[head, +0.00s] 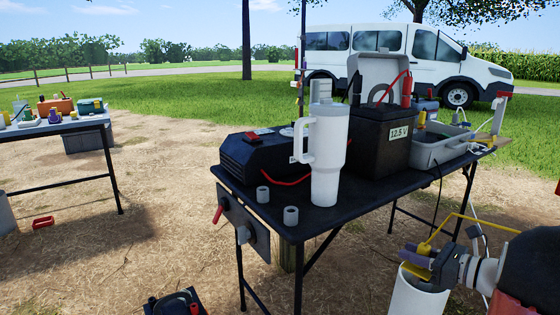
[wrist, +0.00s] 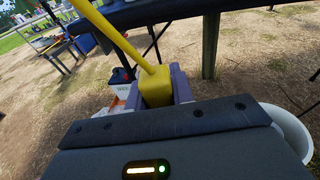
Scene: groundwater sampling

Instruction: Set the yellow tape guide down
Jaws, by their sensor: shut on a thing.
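The yellow tape guide is a yellow block with a long thin yellow rod. In the wrist view the block (wrist: 156,88) sits between the purple-grey fingers of my gripper (head: 416,258), and the rod runs up and left. In the head view the rod (head: 455,217) bends to the right above my wrist. My gripper is shut on the guide, over or beside the top of a white upright cylinder (head: 412,298) at the lower right. The wrist view shows a white rim (wrist: 292,128) at the right. I cannot tell whether the guide touches the cylinder.
A black table (head: 330,212) holds a large white mug (head: 325,150), a black battery box (head: 385,135), a black case (head: 262,155) and a grey tray (head: 440,150). Another table (head: 50,127) stands at the left. A red tray (head: 43,222) lies on the dirt. Open ground lies between the tables.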

